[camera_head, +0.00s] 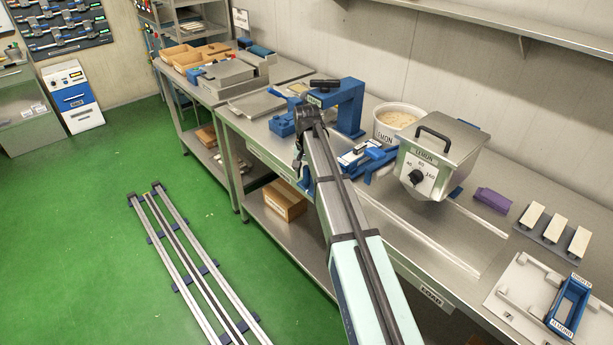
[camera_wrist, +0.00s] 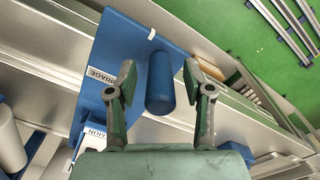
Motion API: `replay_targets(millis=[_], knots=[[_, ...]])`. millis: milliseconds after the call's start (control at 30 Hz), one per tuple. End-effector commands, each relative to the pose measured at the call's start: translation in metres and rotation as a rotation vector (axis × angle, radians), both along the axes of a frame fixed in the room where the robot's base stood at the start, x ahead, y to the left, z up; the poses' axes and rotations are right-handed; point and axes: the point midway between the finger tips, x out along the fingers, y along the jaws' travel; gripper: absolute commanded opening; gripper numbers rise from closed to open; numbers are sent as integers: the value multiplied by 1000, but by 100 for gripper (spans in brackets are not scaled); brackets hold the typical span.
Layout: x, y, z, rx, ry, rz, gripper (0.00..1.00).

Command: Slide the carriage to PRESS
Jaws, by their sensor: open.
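In the wrist view a blue plate (camera_wrist: 118,58) with a white label, partly readable as "RRIAGE", lies under my gripper (camera_wrist: 160,82); I take it as the carriage. An upright-looking blue cylindrical handle (camera_wrist: 160,92) stands between my two open fingers, with gaps visible beside it. In the head view my gripper (camera_head: 300,150) is over the front edge of the steel bench, and my arm hides much of the carriage. A blue arch-shaped frame (camera_head: 350,108), probably the press, stands just behind and right of my gripper. Its label is too small to read.
A blue device (camera_head: 365,158) lies before the tub. Pale rails (camera_head: 415,235) run along the bench. A white tray (camera_head: 515,300) is far right.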

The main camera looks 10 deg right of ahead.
Motion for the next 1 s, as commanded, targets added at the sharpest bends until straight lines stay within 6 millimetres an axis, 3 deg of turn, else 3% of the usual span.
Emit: replay_targets(millis=[200,533,567,700,1000], knots=[[0,0,-16,0,0,0,52],[0,0,-20,0,-1,0,52],[0,0,-20,0,-1,0,48],[0,0,-20,0,0,0,0],[4,2,-20,0,0,0,0]])
